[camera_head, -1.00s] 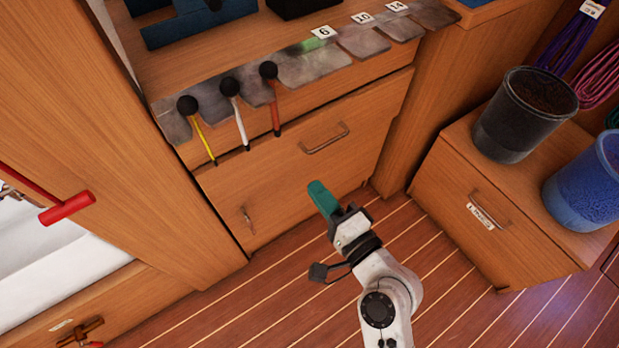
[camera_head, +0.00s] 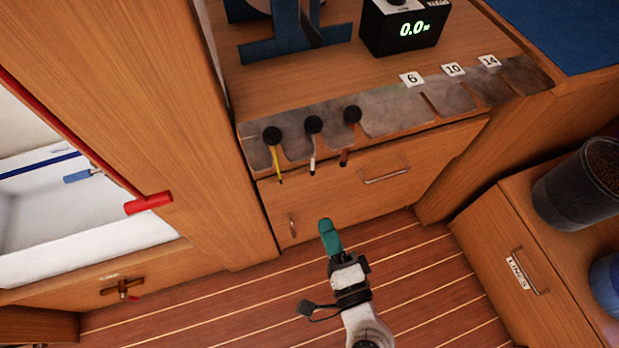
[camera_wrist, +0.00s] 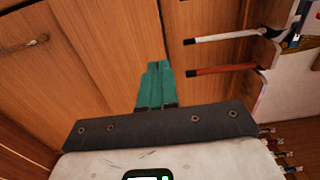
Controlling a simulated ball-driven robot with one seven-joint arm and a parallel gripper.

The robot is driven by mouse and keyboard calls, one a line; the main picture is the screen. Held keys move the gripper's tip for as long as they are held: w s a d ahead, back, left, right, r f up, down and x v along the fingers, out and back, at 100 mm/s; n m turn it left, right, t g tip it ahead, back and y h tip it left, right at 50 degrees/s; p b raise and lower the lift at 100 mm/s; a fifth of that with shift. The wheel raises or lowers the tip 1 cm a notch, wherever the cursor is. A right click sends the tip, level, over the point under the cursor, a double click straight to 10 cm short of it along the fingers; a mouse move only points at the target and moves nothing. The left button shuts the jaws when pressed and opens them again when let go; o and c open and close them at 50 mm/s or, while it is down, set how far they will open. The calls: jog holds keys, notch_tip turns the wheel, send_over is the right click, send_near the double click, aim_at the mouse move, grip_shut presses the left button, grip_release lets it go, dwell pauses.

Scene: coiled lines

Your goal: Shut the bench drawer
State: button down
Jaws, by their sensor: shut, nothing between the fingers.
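The bench drawer (camera_head: 345,195) is a wide wooden front under the workbench, with a metal bar handle (camera_head: 385,175) right of its middle and a small upright metal fitting (camera_head: 292,225) low at the left. From this steep angle I cannot tell whether it stands slightly out or flush. My gripper (camera_head: 328,226) has green fingers, closed together and empty. It appears in front of the drawer's lower part, left of and below the bar handle; contact cannot be told. In the wrist view the shut fingers (camera_wrist: 157,70) point at wooden panelling, with a handle (camera_wrist: 22,46) at far left.
Three ball-topped tools (camera_head: 313,126) hang from the metal rack (camera_head: 390,115) on the bench edge, above the drawer. A lower cabinet (camera_head: 510,260) with a dark bucket (camera_head: 582,185) stands at right. A wooden partition (camera_head: 165,125) rises at left. The plank floor (camera_head: 230,305) is clear.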

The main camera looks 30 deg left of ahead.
aim_at(306, 174)
jog(key=p+x, duration=0.2)
jog(key=x, duration=0.8)
jog(key=shift+w+a, duration=0.25)
jog(key=shift+x, duration=1.1)
jog(key=shift+w+r, duration=0.1)
jog(key=shift+r, duration=0.1)
